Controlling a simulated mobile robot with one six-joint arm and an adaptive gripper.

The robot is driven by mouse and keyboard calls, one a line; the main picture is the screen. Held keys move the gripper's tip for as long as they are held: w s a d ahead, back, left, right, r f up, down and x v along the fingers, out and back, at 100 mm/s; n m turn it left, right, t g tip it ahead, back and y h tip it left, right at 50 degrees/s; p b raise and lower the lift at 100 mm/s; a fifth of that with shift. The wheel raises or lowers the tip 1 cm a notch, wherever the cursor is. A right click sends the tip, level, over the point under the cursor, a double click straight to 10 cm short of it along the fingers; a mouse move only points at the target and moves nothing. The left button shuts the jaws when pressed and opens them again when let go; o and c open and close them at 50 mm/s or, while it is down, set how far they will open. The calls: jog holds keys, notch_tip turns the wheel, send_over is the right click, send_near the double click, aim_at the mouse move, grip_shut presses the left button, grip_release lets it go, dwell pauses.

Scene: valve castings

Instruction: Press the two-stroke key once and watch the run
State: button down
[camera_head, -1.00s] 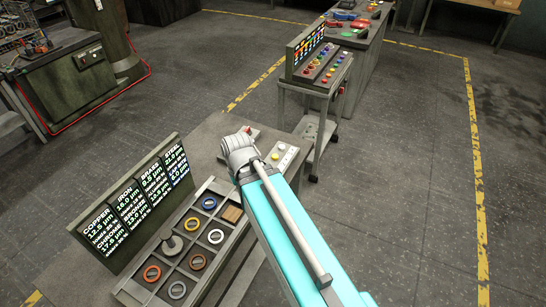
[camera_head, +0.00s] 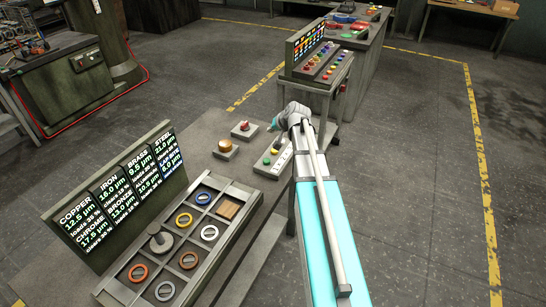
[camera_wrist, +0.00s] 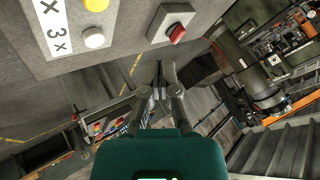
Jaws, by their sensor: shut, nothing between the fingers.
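The key panel (camera_head: 262,172) is a pale strip on the table, with small round keys in a row. In the wrist view its white label (camera_wrist: 45,30) reads "3x" beside a white key (camera_wrist: 93,38). The label beside the yellow key (camera_wrist: 96,4) is cut by the frame edge; only an "x" shows. The yellow key also shows in the head view (camera_head: 275,151). My gripper (camera_wrist: 161,72) is shut and empty. In the head view it is at the panel's far end, apart from the keys; its fingertips are too small to make out there.
A red button on a grey box (camera_wrist: 175,32) and a round tan piece (camera_head: 225,146) stand beside the panel. A sectioned tray (camera_head: 245,205) of coloured rings and a lit metals display (camera_head: 125,190) are nearer. A cart (camera_head: 320,80) with coloured buttons stands behind.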

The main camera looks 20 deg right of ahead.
aim_at(275, 151)
jog(key=shift+w+d+m, duration=0.15)
jog(key=shift+w+d, duration=0.1)
jog(key=shift+d, duration=0.25)
jog(key=shift+w+d+m, duration=0.15)
jog(key=shift+w+d, duration=0.05)
jog(key=shift+d, duration=0.25)
jog(key=shift+f, duration=0.1)
notch_tip(275, 151, down, 9)
jog(key=b, duration=0.9)
jog(key=shift+r, duration=0.2)
